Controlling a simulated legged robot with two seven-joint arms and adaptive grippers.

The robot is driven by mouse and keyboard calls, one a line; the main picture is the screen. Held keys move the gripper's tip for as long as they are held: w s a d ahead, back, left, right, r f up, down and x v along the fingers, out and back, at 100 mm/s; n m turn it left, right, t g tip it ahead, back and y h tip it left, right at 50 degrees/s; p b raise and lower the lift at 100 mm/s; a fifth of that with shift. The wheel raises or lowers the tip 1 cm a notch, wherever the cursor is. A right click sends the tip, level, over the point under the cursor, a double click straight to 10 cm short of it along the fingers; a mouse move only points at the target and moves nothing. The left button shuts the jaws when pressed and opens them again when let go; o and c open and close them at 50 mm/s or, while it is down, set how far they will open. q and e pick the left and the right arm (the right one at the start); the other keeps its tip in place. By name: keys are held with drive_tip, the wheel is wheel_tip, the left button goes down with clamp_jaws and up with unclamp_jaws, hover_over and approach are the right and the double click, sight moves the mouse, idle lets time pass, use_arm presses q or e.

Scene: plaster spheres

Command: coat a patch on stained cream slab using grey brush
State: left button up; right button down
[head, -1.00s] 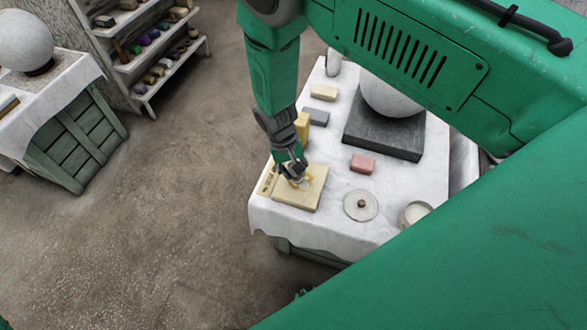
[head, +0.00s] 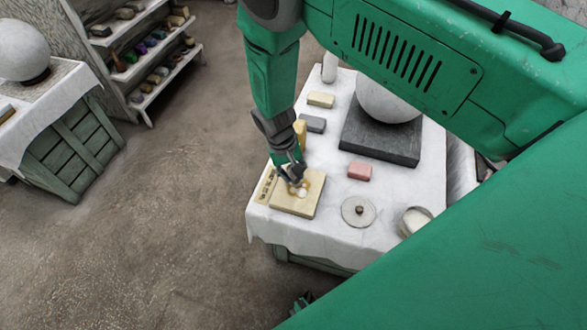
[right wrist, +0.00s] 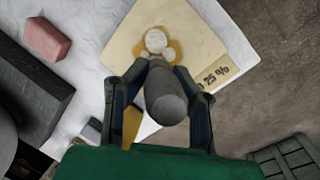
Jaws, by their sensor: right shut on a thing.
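The cream slab (head: 289,207) lies flat near the front left corner of the cloth-covered table. An amber stain (right wrist: 177,48) marks its top, with a pale white round spot (right wrist: 156,40) inside it. The white spot also shows in the head view (head: 302,191). My right gripper (head: 294,176) is over the slab, its fingers shut around the grey brush (right wrist: 166,97). In the right wrist view the brush's thick grey end faces the camera and its far end points to the white spot. I cannot tell whether the tip touches the slab.
A pink block (head: 359,171), a round lid with a knob (head: 358,211) and a bowl of white stuff (head: 416,220) are to the slab's right. A dark plinth (head: 380,140) carries a plaster sphere (head: 388,100) behind.

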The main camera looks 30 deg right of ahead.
drive_tip(key=shift+s+a, duration=0.55)
drive_tip(key=shift+a, duration=0.05)
drive_tip(key=shift+f, duration=0.1)
drive_tip(key=shift+w, duration=0.1)
drive_tip(key=shift+w+d+b, duration=0.4)
drive_tip(key=shift+w+d, duration=0.55)
drive_tip(key=shift+d, duration=0.25)
drive_tip(key=shift+s+a+r+p, duration=0.6)
drive_tip(key=shift+r+p, duration=0.2)
drive_tip(key=shift+p, duration=0.1)
drive_tip(key=shift+w+f, duration=0.1)
drive_tip(key=shift+f, duration=0.05)
